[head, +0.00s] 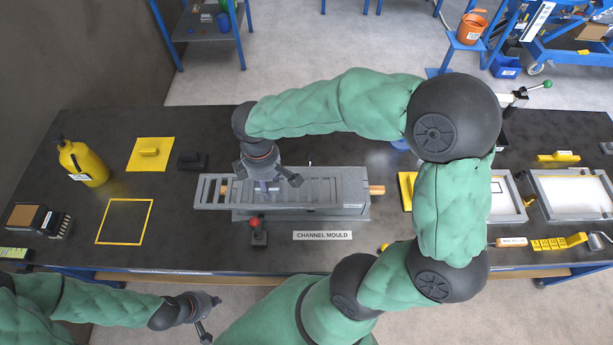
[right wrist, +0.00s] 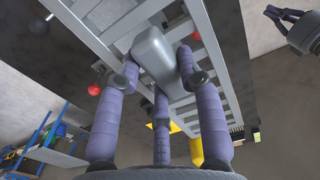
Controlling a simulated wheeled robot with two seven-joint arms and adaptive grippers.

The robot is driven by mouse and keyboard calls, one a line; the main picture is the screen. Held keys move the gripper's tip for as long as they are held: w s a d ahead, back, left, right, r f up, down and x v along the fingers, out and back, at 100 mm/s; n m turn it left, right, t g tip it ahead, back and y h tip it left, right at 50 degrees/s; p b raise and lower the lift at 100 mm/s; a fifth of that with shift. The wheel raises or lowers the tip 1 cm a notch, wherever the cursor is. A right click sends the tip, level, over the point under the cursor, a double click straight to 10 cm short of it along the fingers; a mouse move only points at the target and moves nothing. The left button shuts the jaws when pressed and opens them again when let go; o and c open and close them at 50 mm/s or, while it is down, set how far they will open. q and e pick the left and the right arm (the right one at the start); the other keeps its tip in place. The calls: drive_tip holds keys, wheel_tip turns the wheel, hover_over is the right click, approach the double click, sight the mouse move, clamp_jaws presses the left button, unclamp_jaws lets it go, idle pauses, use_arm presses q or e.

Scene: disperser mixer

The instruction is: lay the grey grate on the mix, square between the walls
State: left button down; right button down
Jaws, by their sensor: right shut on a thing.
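The grey grate (head: 216,190) is a long slatted frame over the channel mould (head: 300,215), at the table's middle. Its left end sticks out past the mould's left end. My right gripper (head: 264,186) is above it, its fingers closed around the block handle; the right wrist view shows this handle (right wrist: 157,55) between the fingers, with the slats (right wrist: 215,85) beyond. The mix is hidden beneath the grate, and I cannot tell whether the grate touches the mould. My left gripper (head: 203,328) is empty in front of the table's edge; its opening is unclear.
A red-knobbed device (head: 257,235) stands just in front of the mould. A wooden handle (head: 377,190) sticks out at the mould's right end. A yellow bottle (head: 83,163) and yellow square outline (head: 124,221) are at left. White-filled trays (head: 573,194) are at right.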

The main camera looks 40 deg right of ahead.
drive_tip(key=d+f, duration=0.2)
drive_tip(key=d, duration=0.1)
drive_tip(key=w+d+f+b, duration=0.1)
drive_tip(key=d+f, duration=0.2)
drive_tip(key=d, duration=0.1)
drive_tip(key=w+d+f+b, duration=0.1)
drive_tip(key=d+f, duration=0.1)
drive_tip(key=d, duration=0.1)
drive_tip(key=shift+d+f, duration=0.25)
drive_tip(key=shift+d, duration=0.1)
drive_tip(key=shift+w+d+f, duration=0.1)
drive_tip(key=shift+d+f, duration=0.55)
drive_tip(key=shift+f, duration=0.1)
drive_tip(key=shift+d+f+b, duration=0.1)
drive_tip(key=shift+f+b, duration=0.35)
drive_tip(key=shift+f, duration=1.15)
drive_tip(key=shift+f, duration=0.2)
drive_tip(key=c, duration=0.8)
unclamp_jaws()
wheel_tip(320, 180, up, 12)
drive_tip(key=p, duration=0.2)
drive_tip(key=shift+r, duration=0.15)
